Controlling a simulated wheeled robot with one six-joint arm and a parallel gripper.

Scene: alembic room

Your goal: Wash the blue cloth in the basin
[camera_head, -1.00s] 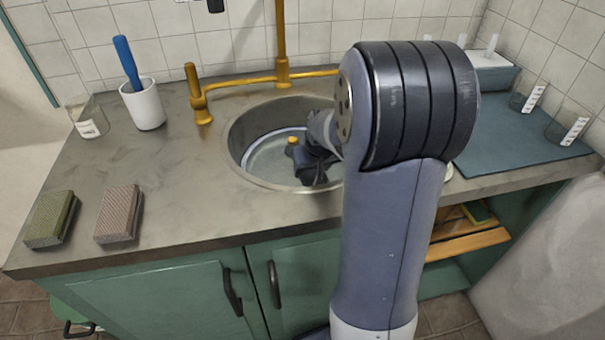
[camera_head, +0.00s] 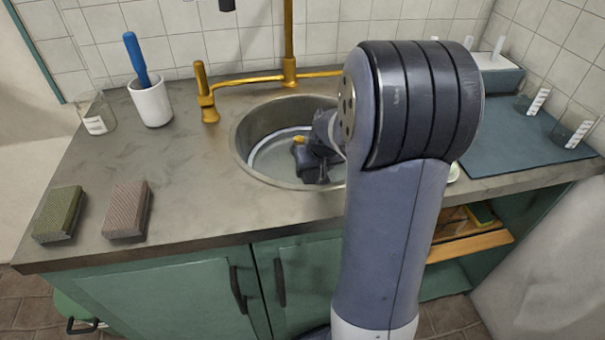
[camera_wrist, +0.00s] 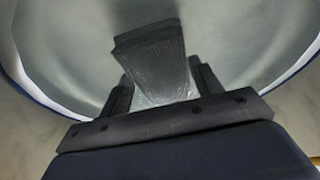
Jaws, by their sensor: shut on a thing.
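The basin (camera_wrist: 297,72), a round tub with a white and blue rim, sits inside the round metal sink and also shows in the head view (camera_head: 262,152). My gripper (camera_head: 310,165) is down inside it. In the wrist view, my gripper (camera_wrist: 161,88) is shut on a flat, creased cloth (camera_wrist: 152,48) that stretches out beyond the fingers. The cloth looks dark grey here; no clear blue shows. The basin's inside looks pale grey-green and smooth. My arm hides the right part of the sink in the head view.
A brass tap (camera_head: 287,72) stands behind the sink. A white cup (camera_head: 152,103) with a blue-handled tool, a glass beaker (camera_head: 95,115), a green sponge (camera_head: 60,213) and a pinkish sponge (camera_head: 127,210) are on the left counter. A blue-grey mat (camera_head: 515,140) with glassware lies right.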

